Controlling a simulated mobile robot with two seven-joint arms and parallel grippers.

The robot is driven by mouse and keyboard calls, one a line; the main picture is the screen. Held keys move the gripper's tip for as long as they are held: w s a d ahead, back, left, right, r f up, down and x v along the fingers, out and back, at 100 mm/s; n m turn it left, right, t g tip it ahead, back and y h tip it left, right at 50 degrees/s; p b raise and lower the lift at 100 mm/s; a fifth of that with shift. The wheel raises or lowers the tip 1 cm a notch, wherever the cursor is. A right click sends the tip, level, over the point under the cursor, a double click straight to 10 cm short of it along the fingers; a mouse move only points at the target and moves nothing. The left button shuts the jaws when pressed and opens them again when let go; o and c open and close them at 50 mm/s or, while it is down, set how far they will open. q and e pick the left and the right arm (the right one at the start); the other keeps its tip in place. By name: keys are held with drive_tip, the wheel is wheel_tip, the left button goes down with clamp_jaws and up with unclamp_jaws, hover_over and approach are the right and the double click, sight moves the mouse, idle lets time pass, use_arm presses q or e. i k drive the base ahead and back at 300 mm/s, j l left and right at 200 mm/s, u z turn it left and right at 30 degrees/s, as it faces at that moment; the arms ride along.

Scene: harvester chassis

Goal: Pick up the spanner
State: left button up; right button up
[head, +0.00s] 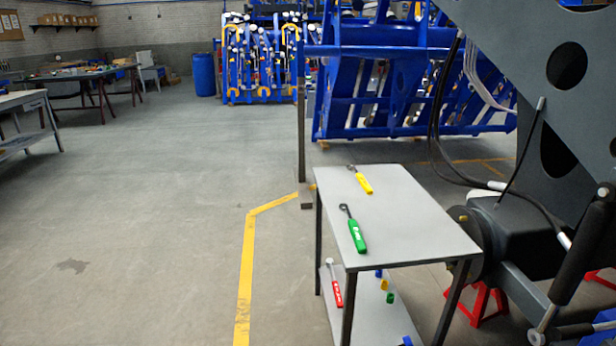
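Three spanner-like tools show in the head view. One with a green handle (356,235) lies on the grey top of a small two-level table (420,222), near its left edge. One with a yellow handle (363,183) lies farther back on the same top. One with a red handle (336,290) is on the lower shelf (365,318), at its left side. The frame does not show which of them the task means. Neither of my grippers is in view.
Small coloured pieces lie on the lower shelf. Dark machinery with hoses and a cylinder (580,262) stands close on the right. A dark post (301,130) rises behind the table. Blue frames (375,90) and a blue barrel (204,74) stand behind. The floor on the left is open.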

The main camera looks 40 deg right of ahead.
sight(362, 180)
drive_tip(key=i+j+u, duration=0.1)
drive_tip(key=i+u, duration=0.2)
drive_tip(key=i, duration=0.8)
drive_tip(key=i+z, duration=0.35)
drive_tip(key=i+j+z, duration=0.15)
drive_tip(key=i+z, duration=0.2)
drive_tip(key=i, duration=0.2)
drive_tip(key=i+z, duration=0.2)
drive_tip(key=z, duration=0.15)
drive_tip(key=i+z, duration=0.5)
drive_tip(key=z, duration=0.25)
